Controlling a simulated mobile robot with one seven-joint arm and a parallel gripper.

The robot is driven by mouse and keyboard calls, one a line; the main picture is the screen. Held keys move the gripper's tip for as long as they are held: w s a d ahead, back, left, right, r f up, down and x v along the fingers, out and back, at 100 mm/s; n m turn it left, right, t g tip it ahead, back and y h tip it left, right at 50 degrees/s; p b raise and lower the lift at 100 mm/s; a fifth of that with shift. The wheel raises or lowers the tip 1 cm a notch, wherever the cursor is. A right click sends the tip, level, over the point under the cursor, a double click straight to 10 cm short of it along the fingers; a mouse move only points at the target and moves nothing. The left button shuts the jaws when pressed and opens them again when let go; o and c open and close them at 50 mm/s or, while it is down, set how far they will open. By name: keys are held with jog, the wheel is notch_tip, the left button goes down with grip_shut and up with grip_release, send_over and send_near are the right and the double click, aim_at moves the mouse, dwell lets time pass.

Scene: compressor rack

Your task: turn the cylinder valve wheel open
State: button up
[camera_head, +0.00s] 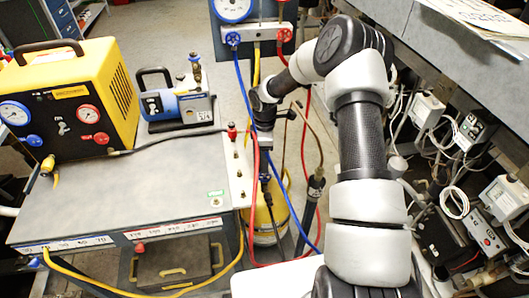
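A yellow cylinder (262,226) stands low behind the right end of the grey cart, partly hidden by the cart, hoses and my arm. My gripper (267,196) points down over the cylinder's top. It is small and dark in this view, so I cannot tell whether its fingers are open or shut. The cylinder valve wheel cannot be made out; the gripper and hoses cover that area. I cannot tell whether the gripper touches it.
The cart (120,200) carries a yellow gauge machine (70,100) and a blue pump (180,105). A manifold (258,33) with blue and red knobs hangs behind. Blue, red and yellow hoses run close around my gripper. Wired boxes (470,130) crowd the right side.

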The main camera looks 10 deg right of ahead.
aim_at(264, 175)
notch_tip(264, 175, down, 9)
jog(key=m+b, duration=0.2)
jog(key=b, duration=0.3)
jog(key=shift+r+b, duration=0.1)
jog(key=shift+b, duration=0.3)
jog(key=m, duration=0.4)
jog(key=shift+m+b, duration=0.3)
jog(key=shift+b, duration=0.1)
jog(key=shift+m+b, duration=0.55)
jog(key=shift+m, duration=0.55)
jog(key=m+b, duration=0.1)
jog(key=m, duration=0.6)
jog(key=shift+r+b, duration=0.1)
jog(key=shift+b, duration=0.2)
jog(key=c, duration=0.8)
